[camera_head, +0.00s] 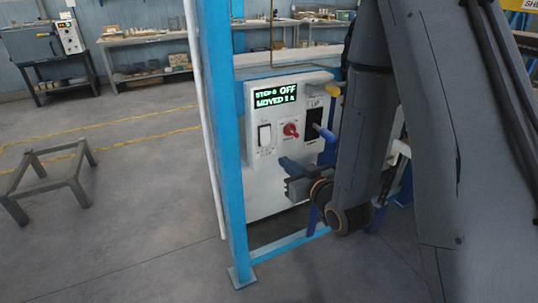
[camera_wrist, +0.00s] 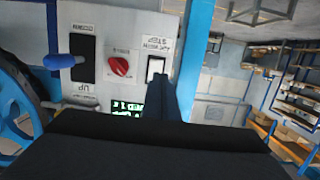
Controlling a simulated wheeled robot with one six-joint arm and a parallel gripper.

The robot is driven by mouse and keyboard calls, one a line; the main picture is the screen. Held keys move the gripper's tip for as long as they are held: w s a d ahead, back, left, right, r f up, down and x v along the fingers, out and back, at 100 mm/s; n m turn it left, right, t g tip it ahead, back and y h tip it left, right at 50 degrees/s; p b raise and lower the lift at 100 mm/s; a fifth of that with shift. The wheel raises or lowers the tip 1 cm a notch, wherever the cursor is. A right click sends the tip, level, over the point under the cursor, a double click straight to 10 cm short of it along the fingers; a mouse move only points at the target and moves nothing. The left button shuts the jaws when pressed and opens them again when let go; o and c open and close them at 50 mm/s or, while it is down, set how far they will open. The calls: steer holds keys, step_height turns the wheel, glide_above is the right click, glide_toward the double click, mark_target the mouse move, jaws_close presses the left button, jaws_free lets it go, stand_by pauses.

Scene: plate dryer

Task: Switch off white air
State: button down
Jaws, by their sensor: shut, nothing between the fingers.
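In the wrist view the panel appears upside down, with the white switch (camera_wrist: 156,67) right of the red knob (camera_wrist: 119,66). My gripper (camera_head: 285,164) is shut and empty, in front of the panel below the switch and knob. In the wrist view my gripper's tip (camera_wrist: 159,77) overlaps the switch's edge; I cannot tell whether they touch. The switch's small label is unreadable.
A blue-handled lever (camera_head: 323,132) in a black slot and a yellow handle (camera_head: 333,89) stick out at the panel's right. The blue post (camera_head: 222,130) rises along its left edge. A low grey stand (camera_head: 48,182) is on the open floor at left.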

mark_target(265, 146)
steer(key=p+x, duration=0.4)
steer(key=x, duration=0.7)
steer(key=shift+w+a, duration=0.1)
steer(key=shift+w, duration=0.15)
steer(key=shift+f, duration=0.1)
